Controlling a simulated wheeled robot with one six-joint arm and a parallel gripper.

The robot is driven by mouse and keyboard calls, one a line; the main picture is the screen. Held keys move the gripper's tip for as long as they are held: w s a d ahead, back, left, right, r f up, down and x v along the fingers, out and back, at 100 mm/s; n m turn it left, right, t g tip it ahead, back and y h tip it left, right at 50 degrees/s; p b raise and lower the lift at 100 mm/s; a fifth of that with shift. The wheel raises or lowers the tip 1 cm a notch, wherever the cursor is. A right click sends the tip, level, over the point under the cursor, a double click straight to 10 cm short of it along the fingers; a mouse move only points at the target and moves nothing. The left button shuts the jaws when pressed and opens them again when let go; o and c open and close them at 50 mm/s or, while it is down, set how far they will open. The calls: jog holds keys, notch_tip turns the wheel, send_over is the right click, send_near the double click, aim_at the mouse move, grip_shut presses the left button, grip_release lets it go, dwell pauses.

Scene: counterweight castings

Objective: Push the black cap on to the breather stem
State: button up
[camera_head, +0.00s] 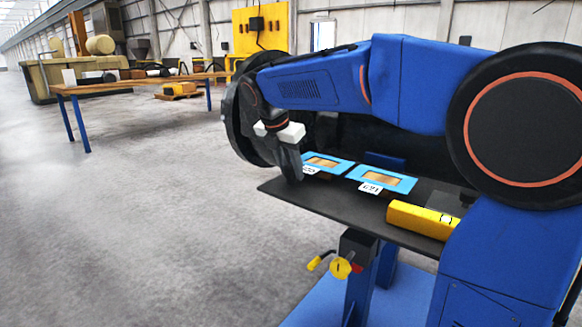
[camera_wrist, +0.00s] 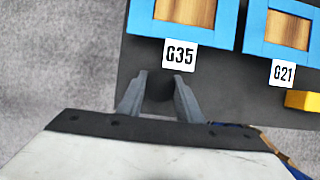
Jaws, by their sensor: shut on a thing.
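My gripper (camera_wrist: 160,76) points down over the near-left part of a dark work surface, and its two grey fingers are shut on a dark rounded thing, the black cap (camera_wrist: 158,90). The cap's lower part is hidden by the gripper body. In the head view my gripper (camera_head: 291,172) is at the left end of the dark surface, beside a blue-framed tray, and the cap cannot be made out there. I cannot see the breather stem in either view.
Two blue-framed trays with wooden floors stand on the dark surface (camera_head: 335,200): the tray labelled G35 (camera_wrist: 143,14) and the tray labelled G21 (camera_wrist: 255,42). A yellow block (camera_head: 422,219) lies to their right. A wooden bench (camera_head: 130,86) stands far left across open floor.

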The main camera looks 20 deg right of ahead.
jog(key=shift+f, duration=0.7)
jog(key=o, duration=1)
jog(key=v, duration=1.7)
jog(key=shift+r, duration=0.25)
